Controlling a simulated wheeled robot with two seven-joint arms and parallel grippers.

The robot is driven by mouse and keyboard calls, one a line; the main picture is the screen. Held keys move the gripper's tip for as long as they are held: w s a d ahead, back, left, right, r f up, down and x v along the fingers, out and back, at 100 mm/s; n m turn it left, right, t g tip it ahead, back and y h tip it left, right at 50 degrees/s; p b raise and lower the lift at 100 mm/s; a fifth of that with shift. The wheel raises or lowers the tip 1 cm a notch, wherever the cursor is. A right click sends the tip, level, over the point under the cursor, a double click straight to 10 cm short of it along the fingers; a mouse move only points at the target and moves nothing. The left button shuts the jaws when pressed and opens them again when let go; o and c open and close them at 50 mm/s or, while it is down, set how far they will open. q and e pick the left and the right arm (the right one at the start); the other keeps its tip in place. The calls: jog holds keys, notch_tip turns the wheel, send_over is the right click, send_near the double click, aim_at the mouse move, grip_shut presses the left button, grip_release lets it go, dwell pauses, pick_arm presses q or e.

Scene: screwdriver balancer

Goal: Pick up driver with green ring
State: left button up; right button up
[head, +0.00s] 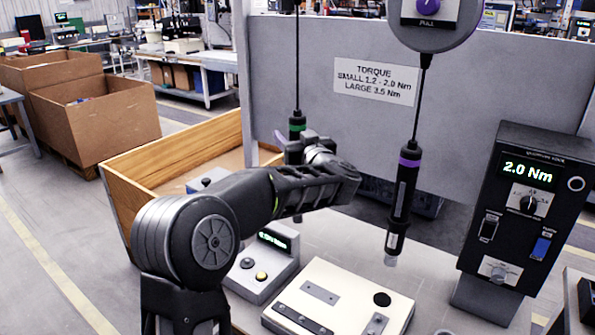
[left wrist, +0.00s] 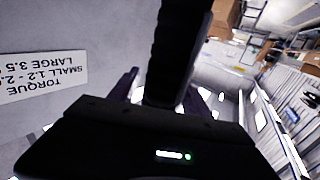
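The driver with the green ring (head: 297,127) hangs upright on a cable left of the centre in the head view. My left gripper (head: 290,147) is at the driver just below the green ring, and my wrist and forearm hide much of its lower body. In the left wrist view the dark driver body (left wrist: 178,50) stands between the two fingers of my left gripper (left wrist: 160,92). A gap shows between the left finger and the driver, so the gripper looks open around it. My right gripper is not in view.
A driver with a purple ring (head: 409,160) hangs to the right. A torque controller (head: 525,215) reading 2.0 Nm stands at the right. A pale fixture plate (head: 340,300) and a small button box (head: 262,265) are on the bench. A wooden-sided bin (head: 180,155) is behind my arm.

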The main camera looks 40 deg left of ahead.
pick_arm(q)
grip_shut()
dwell(0.4)
dwell(0.4)
jog(key=shift+r, duration=0.1)
